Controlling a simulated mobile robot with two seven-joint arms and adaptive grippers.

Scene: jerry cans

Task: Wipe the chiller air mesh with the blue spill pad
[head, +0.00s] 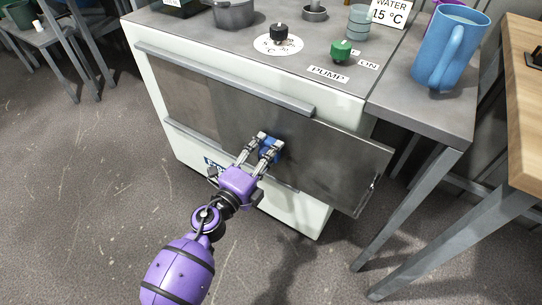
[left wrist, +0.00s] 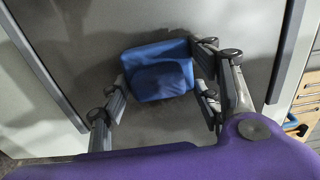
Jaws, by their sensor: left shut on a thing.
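The chiller (head: 165,140) is a pale box with a grey top. Its front has a brownish, finely textured area at the left, which looks like the air mesh (head: 190,92). A dark grey panel (head: 340,160) covers the front's middle and right and sticks out past the right side. My left gripper (head: 268,148) is shut on the blue spill pad (head: 271,153), in front of the dark panel and right of the mesh. The pad also shows between the fingers in the left wrist view (left wrist: 160,72). I cannot tell whether it touches the panel. My right gripper is not in view.
A green PUMP knob (head: 341,50) and a black knob (head: 280,33) are on the chiller top. A blue jug (head: 449,50) stands on the grey table (head: 440,112) at right. A wooden-topped table (head: 524,110) is farther right. The floor in front is clear.

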